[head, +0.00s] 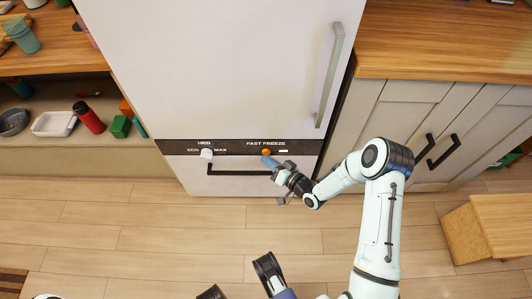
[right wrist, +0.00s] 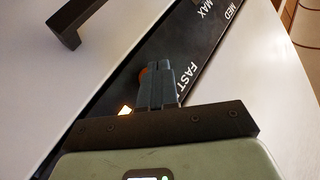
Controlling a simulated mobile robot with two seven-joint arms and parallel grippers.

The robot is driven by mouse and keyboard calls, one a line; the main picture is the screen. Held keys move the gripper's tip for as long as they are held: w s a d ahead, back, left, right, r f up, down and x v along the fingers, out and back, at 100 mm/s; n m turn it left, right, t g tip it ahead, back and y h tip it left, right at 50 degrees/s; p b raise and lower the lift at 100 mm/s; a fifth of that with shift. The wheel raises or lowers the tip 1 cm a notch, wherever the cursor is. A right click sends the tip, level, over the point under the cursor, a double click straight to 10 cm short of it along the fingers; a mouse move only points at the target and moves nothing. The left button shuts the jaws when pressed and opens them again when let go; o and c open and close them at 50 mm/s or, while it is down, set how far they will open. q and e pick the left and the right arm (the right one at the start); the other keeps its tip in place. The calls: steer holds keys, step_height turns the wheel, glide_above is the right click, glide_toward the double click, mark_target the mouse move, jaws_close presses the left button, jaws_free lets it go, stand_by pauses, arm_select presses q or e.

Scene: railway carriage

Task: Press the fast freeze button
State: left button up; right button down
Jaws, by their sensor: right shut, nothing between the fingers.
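The fast freeze button (head: 266,152) is a small orange knob on the dark control strip (head: 235,147) of the white fridge, under the "FAST FREEZE" lettering. My right gripper (head: 268,161) is shut and empty, with its fingertips at the button. In the right wrist view the closed fingers (right wrist: 160,82) cover most of the button, and an orange edge of it (right wrist: 143,72) shows beside them. I cannot tell whether they touch. A small light (right wrist: 125,110) glows on the strip near the fingers.
A white dial (head: 206,153) sits at the left of the strip. A dark handle (head: 238,173) runs just below, and a grey door handle (head: 329,75) is above right. Cabinets (head: 440,125) stand at the right. The wooden floor (head: 150,230) in front is clear.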

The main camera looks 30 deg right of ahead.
arm_select(q)
step_height(320, 180, up, 2)
steer(key=shift+s+r+p, duration=0.1)
steer(key=shift+r+p, duration=0.05)
steer(key=shift+p, duration=0.95)
arm_select(e)
steer(key=s+a, duration=0.3)
steer(key=s, duration=0.2)
steer(key=shift+a, duration=0.1)
